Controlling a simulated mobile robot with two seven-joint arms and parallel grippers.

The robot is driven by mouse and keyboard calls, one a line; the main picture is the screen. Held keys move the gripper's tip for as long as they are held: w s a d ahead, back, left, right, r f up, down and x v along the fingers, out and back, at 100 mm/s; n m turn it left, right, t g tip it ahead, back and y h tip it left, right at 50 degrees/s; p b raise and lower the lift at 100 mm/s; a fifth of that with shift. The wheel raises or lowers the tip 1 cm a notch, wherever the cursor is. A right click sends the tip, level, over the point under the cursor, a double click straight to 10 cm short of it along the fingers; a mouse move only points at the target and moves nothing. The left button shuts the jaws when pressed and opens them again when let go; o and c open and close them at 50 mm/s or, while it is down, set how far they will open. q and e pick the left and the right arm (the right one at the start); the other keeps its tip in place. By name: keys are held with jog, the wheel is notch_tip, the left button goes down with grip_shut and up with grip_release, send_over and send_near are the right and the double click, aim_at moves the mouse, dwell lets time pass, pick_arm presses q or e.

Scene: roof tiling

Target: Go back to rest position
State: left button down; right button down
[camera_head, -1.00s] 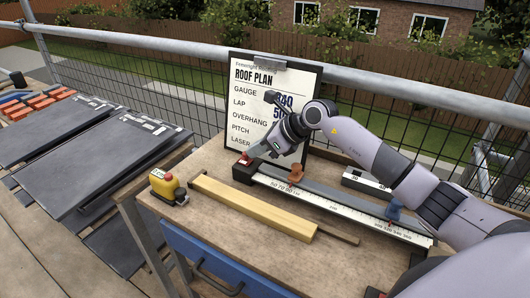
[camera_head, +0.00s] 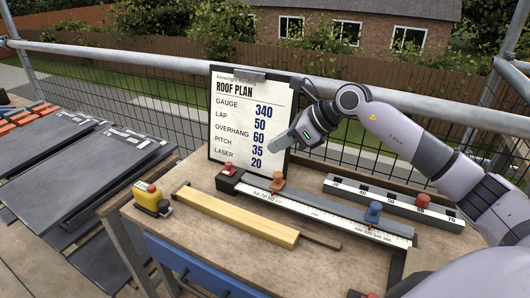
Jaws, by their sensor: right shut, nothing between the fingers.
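My right gripper (camera_head: 278,142) is shut and empty. It is raised in the air over the back of the workbench (camera_head: 190,228), in front of the right edge of the roof plan board (camera_head: 232,148). My right arm reaches in from the right side. A long white ruler (camera_head: 310,214) lies on the bench below, with an orange slider (camera_head: 277,182), a blue slider (camera_head: 374,212) and a red-topped black end block (camera_head: 228,180). The gripper is apart from all of these. My left gripper is not in view.
A shorter scale bar with a red knob (camera_head: 423,200) lies behind the ruler. Dark tiles (camera_head: 80,165) lie to the left. A metal rail (camera_head: 170,59) runs behind.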

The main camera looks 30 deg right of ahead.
jog(key=shift+s+d+r, duration=0.3)
jog(key=shift+s+r, duration=0.1)
jog(key=shift+r, duration=0.05)
dwell(0.3)
